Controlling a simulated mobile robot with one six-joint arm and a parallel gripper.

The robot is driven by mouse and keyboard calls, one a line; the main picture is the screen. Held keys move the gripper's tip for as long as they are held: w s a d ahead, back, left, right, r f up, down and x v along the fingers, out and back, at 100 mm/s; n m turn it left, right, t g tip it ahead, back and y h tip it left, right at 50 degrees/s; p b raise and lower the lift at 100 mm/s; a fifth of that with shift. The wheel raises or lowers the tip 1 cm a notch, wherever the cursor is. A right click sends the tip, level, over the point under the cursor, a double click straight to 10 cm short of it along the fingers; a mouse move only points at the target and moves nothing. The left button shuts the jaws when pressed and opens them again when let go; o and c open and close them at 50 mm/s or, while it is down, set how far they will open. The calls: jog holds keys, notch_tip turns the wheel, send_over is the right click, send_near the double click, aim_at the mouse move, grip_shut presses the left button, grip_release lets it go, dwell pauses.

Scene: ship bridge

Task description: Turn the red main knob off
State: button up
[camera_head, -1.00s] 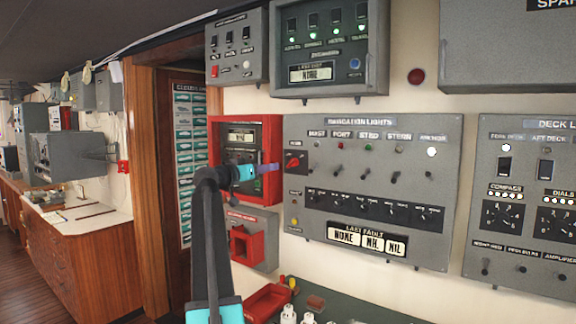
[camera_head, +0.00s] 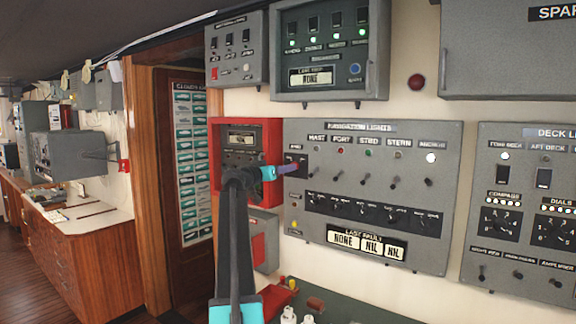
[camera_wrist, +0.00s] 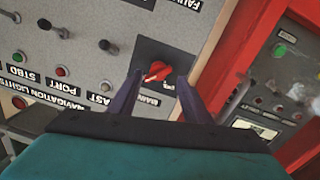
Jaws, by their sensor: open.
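The red main knob (camera_wrist: 157,72) sits on a dark square plate labelled MAIN, upside down in the wrist view. It is on the grey navigation lights panel (camera_head: 370,152), at its upper left corner in the head view. My gripper (camera_wrist: 160,80) is open, with one dark purple fingertip on each side of the knob. I cannot tell whether the fingers touch it. The knob's lighter pointer slants to the lower left in the wrist view. In the head view my gripper (camera_head: 287,169) is in front of the plate and hides the knob.
A red-framed box (camera_head: 273,150) stands out from the wall just left of the panel, close to my gripper. Small toggle switches (camera_head: 364,182) run along the panel to the right. A dark counter (camera_head: 350,306) lies below.

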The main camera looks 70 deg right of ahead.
jog(key=p+x, duration=0.1)
jog(key=x, duration=0.3)
jog(key=c, duration=0.7)
jog(key=shift+a+f, duration=0.1)
jog(key=shift+a, duration=0.1)
jog(key=c, duration=0.4)
jog(key=shift+o, duration=0.3)
jog(key=shift+r, duration=0.2)
